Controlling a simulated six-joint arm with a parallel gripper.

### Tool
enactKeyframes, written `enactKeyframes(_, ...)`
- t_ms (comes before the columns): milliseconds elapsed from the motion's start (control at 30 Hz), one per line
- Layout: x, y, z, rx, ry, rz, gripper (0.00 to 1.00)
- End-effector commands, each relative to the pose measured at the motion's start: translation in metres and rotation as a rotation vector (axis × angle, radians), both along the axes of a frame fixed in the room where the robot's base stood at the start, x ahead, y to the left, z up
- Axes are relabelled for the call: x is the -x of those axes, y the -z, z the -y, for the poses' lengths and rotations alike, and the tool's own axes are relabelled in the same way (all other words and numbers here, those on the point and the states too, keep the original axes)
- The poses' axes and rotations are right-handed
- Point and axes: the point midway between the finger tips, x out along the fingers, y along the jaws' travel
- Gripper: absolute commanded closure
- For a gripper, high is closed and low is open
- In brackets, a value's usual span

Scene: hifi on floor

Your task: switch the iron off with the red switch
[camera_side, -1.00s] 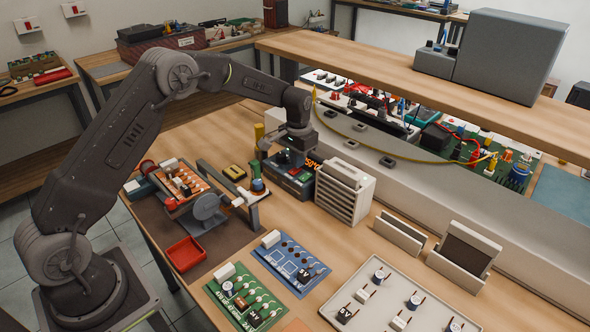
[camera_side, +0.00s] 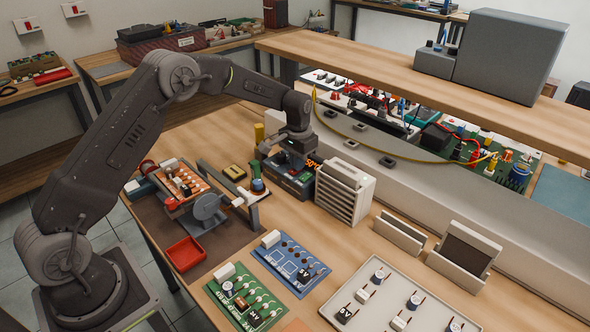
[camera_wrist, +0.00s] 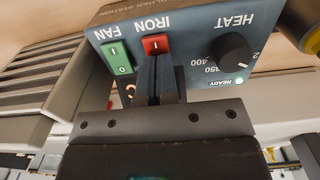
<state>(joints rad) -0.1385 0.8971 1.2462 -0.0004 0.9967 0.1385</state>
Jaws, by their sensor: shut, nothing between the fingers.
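The station (camera_side: 296,184) is a dark blue-grey box on the bench with an orange display, partly hidden by my gripper (camera_side: 291,160) in the side view. In the wrist view its panel (camera_wrist: 190,60) appears upside down. The red switch (camera_wrist: 155,44) sits under the word IRON. My gripper (camera_wrist: 157,62) is shut and empty, its fingertips right at the red switch's near edge. I cannot tell whether they touch it. A green switch (camera_wrist: 116,57) marked FAN is to the left. A black HEAT knob (camera_wrist: 233,52) is to the right, with a lit green READY lamp (camera_wrist: 239,80).
A beige slatted box (camera_side: 345,193) stands close to the right of the station. A circuit board in a holder (camera_side: 183,185) is to the left. Blue (camera_side: 271,258) and green (camera_side: 226,287) boards and a parts tray (camera_side: 385,262) lie in front. A wooden shelf (camera_side: 420,88) runs behind.

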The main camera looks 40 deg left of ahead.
Motion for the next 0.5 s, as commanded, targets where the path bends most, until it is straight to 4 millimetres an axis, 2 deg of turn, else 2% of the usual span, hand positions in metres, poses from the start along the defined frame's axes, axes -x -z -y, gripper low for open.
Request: enactKeyframes(500, 0.0, -0.039, 0.0, 0.0, 0.0, 0.0, 1.0)
